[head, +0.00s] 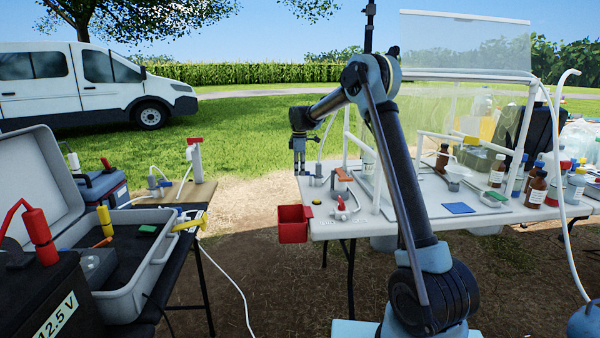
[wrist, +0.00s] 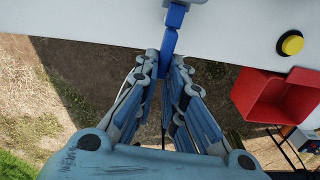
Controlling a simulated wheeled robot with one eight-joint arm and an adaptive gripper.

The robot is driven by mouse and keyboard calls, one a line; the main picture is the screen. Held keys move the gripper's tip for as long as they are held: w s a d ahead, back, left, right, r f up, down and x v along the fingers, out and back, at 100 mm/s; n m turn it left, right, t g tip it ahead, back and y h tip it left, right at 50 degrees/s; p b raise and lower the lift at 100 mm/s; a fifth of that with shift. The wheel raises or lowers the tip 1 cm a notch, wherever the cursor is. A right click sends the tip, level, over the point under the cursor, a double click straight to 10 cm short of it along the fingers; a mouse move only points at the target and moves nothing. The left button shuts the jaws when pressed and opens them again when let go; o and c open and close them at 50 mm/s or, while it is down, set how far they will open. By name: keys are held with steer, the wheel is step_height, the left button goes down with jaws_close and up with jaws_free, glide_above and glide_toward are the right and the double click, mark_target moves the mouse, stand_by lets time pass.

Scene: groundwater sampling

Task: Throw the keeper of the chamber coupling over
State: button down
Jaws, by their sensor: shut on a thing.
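A blue lever, which looks like the keeper (wrist: 174,18), shows at the top centre of the wrist view, over the white table's edge. It runs up to a pale grey fitting, mostly cut off by the frame, that seems to be part of the coupling. My gripper (wrist: 164,66) is shut on the lever's lower end, with both fingertips against it. In the head view my gripper (head: 299,172) points down at the left end of the white table. The keeper is too small to make out there. A grey fitting with a clear tube (head: 318,172) stands just right of the fingers.
A red bin (head: 293,232) hangs from the white table's left edge; it shows at right in the wrist view (wrist: 270,100). A yellow button (wrist: 291,43) is near it. A clear-panelled frame and several bottles stand farther right. A black table with a grey case (head: 160,262) is at left.

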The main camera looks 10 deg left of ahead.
steer(key=shift+s+d+n, duration=0.1)
steer(key=shift+d+n, duration=0.05)
steer(key=shift+n, duration=0.25)
stand_by(0.3)
steer(key=c, duration=1.7)
jaws_free()
step_height(320, 180, up, 12)
steer(key=shift+f, duration=0.1)
